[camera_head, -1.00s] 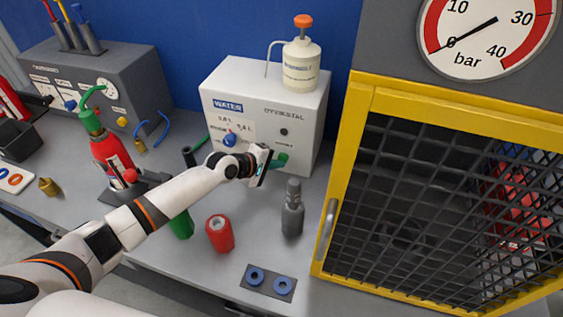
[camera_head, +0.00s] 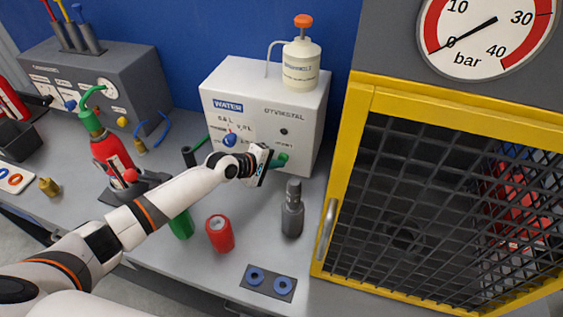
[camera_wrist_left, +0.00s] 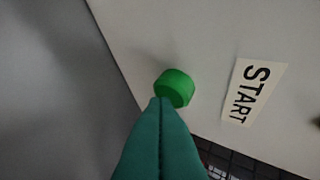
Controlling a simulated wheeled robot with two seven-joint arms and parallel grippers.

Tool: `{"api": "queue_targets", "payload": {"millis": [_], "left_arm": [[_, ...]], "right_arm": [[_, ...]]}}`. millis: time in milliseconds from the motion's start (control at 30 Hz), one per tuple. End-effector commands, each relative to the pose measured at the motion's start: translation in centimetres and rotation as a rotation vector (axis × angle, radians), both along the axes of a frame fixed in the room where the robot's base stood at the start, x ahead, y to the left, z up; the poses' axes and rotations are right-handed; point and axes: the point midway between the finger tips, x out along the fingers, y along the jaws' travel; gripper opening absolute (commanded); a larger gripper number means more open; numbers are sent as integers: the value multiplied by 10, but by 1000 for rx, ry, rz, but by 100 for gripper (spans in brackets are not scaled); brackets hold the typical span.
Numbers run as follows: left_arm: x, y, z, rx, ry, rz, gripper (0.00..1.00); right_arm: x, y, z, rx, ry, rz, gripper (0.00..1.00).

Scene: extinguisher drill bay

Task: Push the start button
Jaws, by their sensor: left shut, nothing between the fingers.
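The green start button (camera_wrist_left: 175,88) stands out from a white panel in the left wrist view, beside a label reading START (camera_wrist_left: 252,92). In the head view the button (camera_head: 281,160) shows on the lower right front of the white water box (camera_head: 310,125). My left gripper (camera_wrist_left: 160,105) is shut, with its green fingertips together just at the edge of the button. I cannot tell whether they touch it. In the head view the left gripper (camera_head: 270,163) is in front of the box. My right gripper is not in view.
A grey bottle (camera_head: 292,210) and a red cylinder (camera_head: 220,233) stand on the bench near my arm. A yellow mesh cage (camera_head: 345,165) is close on the right. A red extinguisher (camera_head: 110,155) stands on the left, and a white bottle (camera_head: 301,65) sits on the box.

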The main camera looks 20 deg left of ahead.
Motion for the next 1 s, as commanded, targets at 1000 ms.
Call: {"api": "queue_targets", "payload": {"millis": [1000], "left_arm": [[4, 1, 1, 0, -4, 2, 0]], "right_arm": [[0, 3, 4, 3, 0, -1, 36]]}}
